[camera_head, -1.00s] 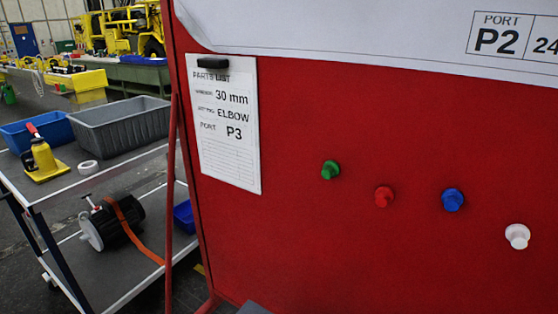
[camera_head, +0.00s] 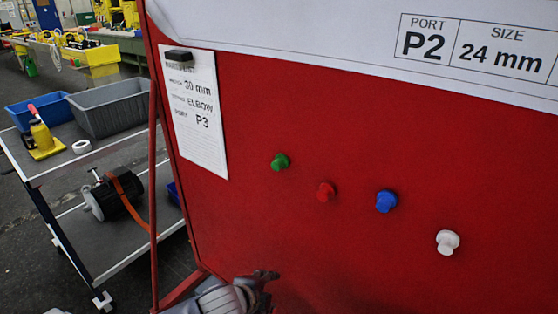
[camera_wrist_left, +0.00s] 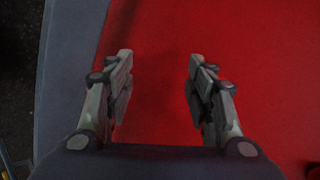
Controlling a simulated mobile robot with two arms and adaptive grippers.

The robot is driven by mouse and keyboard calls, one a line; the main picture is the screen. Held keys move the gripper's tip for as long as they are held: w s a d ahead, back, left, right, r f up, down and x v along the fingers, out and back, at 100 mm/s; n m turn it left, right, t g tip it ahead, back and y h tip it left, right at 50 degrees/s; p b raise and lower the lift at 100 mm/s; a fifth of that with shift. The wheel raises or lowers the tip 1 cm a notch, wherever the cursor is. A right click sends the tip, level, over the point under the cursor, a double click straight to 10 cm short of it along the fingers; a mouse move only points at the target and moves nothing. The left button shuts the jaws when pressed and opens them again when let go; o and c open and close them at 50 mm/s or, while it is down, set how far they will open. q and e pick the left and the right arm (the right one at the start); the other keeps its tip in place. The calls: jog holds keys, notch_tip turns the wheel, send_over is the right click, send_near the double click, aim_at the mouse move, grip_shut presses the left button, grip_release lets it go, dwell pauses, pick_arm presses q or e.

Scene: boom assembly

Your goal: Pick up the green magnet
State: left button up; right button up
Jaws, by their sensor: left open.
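The green magnet (camera_head: 280,161) sticks on the red board (camera_head: 330,120), leftmost in a slanting row with a red magnet (camera_head: 326,192), a blue magnet (camera_head: 386,201) and a white magnet (camera_head: 447,242). My left gripper (camera_head: 265,280) is at the bottom of the head view, well below the green magnet and apart from it. In the left wrist view my left gripper (camera_wrist_left: 161,80) is open and empty, with the red board beyond its fingers. No magnet shows in the left wrist view. My right gripper is not in view.
A parts list sheet (camera_head: 199,120) hangs under a black clip (camera_head: 179,55) left of the green magnet. A large white sheet (camera_head: 340,40) covers the board's top. A cart (camera_head: 110,165) with bins stands at left. The board around the magnets is clear.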

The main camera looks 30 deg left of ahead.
pick_arm(q)
jog(key=w+a+r+m+t, duration=0.2)
jog(key=w+r+m, duration=0.2)
jog(key=r+m, duration=0.3)
jog(key=w+a+r+m+t, duration=0.1)
jog(key=w+a+r+m, duration=0.15)
jog(key=r+m, duration=0.4)
jog(key=m+t+p, duration=0.1)
jog(key=m+t, duration=0.1)
jog(key=m, duration=0.9)
send_near(275, 166)
jog(key=shift+d+r+p+x, duration=0.1)
jog(key=shift+p+x, duration=0.55)
jog(key=shift+x, duration=0.45)
jog(key=shift+d+r+p+x, duration=0.15)
jog(key=shift+p+x, duration=0.45)
jog(key=shift+x, duration=0.45)
jog(key=shift+w+a+f, duration=0.1)
jog(key=shift+w, duration=0.25)
jog(key=shift+p+x, duration=0.95)
jog(key=shift+x, duration=1.3)
jog(key=shift+s+a+f, duration=0.15)
jog(key=shift+f, duration=0.05)
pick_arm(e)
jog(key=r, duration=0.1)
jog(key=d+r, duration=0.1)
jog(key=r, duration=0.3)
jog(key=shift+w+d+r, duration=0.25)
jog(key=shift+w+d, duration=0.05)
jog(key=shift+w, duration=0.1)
